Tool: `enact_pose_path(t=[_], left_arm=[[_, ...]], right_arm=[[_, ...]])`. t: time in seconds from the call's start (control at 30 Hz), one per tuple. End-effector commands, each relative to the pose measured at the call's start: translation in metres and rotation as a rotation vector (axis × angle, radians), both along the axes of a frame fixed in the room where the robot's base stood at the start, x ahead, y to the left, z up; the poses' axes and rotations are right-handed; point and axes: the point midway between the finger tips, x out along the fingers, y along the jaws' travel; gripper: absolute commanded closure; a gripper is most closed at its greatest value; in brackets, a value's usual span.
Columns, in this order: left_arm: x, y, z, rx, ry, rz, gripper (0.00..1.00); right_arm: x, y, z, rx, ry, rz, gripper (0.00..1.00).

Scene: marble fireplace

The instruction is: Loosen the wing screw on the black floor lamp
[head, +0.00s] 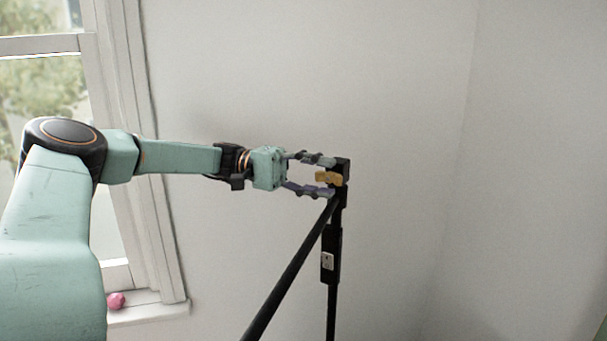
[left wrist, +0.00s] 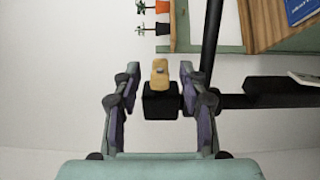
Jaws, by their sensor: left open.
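The black floor lamp (head: 331,255) stands upright near the wall corner, with a slanted black arm running down to the lower left from its top joint. The yellow wing screw (head: 325,177) sits at that joint, and it also shows in the left wrist view (left wrist: 160,74) in front of a black block (left wrist: 161,103). My left gripper (head: 333,175) is open, with its two fingers above and below the wing screw in the head view. In the left wrist view the fingers stand apart on both sides of the screw, with gaps showing. My right gripper is not in view.
A window with a white sill (head: 150,312) is at the left, with a small pink object (head: 116,301) on it. The left wrist view shows a wooden surface (left wrist: 272,25) with a blue book (left wrist: 302,10), and small potted plants (left wrist: 162,7). Plain wall surrounds the lamp.

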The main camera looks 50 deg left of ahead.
Motion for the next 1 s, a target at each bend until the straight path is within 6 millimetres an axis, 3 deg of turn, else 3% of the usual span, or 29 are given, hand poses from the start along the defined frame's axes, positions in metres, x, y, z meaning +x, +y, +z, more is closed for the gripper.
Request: enact_pose_path(t=[0.5,0.7,1.0], left_arm=[[-0.026,0.085,-0.003,0.003,0.003,0.003,0.58],[-0.032,0.103,-0.003,0.001,0.004,0.003,0.58],[-0.035,0.110,-0.002,0.000,0.000,-0.001,0.58]], right_arm=[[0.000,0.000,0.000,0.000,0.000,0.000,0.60],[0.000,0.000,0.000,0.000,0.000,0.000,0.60],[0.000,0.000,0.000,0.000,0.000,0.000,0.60]])
